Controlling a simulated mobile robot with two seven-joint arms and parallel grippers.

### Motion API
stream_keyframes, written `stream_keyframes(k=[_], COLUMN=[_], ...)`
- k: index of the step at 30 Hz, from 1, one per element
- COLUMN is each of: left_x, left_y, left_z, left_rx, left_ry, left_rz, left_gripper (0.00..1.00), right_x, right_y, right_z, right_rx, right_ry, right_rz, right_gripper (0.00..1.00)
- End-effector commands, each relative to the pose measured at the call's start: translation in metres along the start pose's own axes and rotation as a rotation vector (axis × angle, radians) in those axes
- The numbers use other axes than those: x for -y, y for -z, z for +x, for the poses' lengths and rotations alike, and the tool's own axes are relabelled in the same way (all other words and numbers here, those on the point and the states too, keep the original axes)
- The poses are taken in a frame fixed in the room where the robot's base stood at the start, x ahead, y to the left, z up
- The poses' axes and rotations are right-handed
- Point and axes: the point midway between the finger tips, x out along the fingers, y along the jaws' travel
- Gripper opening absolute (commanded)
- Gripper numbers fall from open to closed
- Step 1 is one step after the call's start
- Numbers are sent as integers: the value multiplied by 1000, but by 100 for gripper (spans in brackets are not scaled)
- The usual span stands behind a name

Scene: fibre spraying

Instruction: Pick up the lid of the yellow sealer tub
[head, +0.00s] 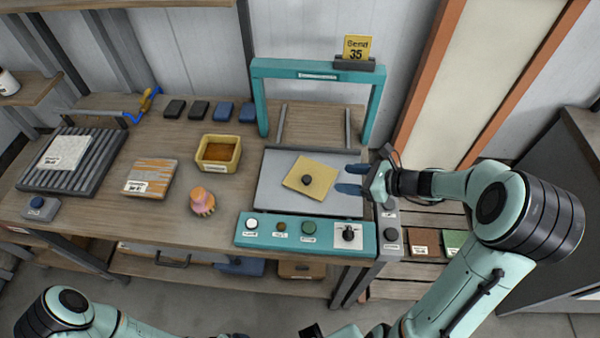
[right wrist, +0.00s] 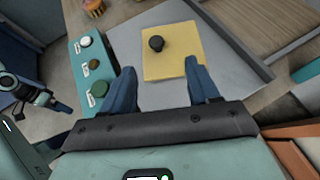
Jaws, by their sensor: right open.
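The lid (head: 323,172) is a flat yellow square with a dark round knob (head: 306,180). It lies on the grey plate of the teal frame station, and it also shows in the right wrist view (right wrist: 178,62). The yellow tub (head: 217,153) stands uncovered to its left, with brown contents. My right gripper (head: 346,179) is open and empty at the right side of the lid. In the right wrist view its fingers (right wrist: 160,80) are spread, with the knob beyond the gap.
The teal frame (head: 318,69) rises behind the plate (head: 272,186). A button panel (head: 275,229) runs along its front. A pink-orange object (head: 202,201), a labelled striped block (head: 150,178) and a ribbed dark rack (head: 48,182) stand to the left. Dark and blue blocks line the back.

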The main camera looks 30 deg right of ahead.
Motion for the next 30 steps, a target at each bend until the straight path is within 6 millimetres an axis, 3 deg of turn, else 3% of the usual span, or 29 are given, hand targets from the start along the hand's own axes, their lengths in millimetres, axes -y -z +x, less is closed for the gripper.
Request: stream_keyframes(k=[9, 17, 25, 30], left_x=[1, 1, 2, 2], left_y=[-1, -2, -2, -2], left_z=[2, 2, 4, 4], left_rx=[2, 2, 3, 3], left_ry=[0, 1, 1, 1], left_rz=[0, 0, -1, -1], left_gripper=[93, 93, 93, 93], right_x=[-2, -2, -10, -9], right_y=[1, 2, 6, 6], right_z=[59, 80, 118, 128], right_rx=[0, 0, 1, -1], right_ry=[-5, -2, -4, -1], right_rz=[1, 0, 1, 0], right_gripper=[60, 60, 60, 60])
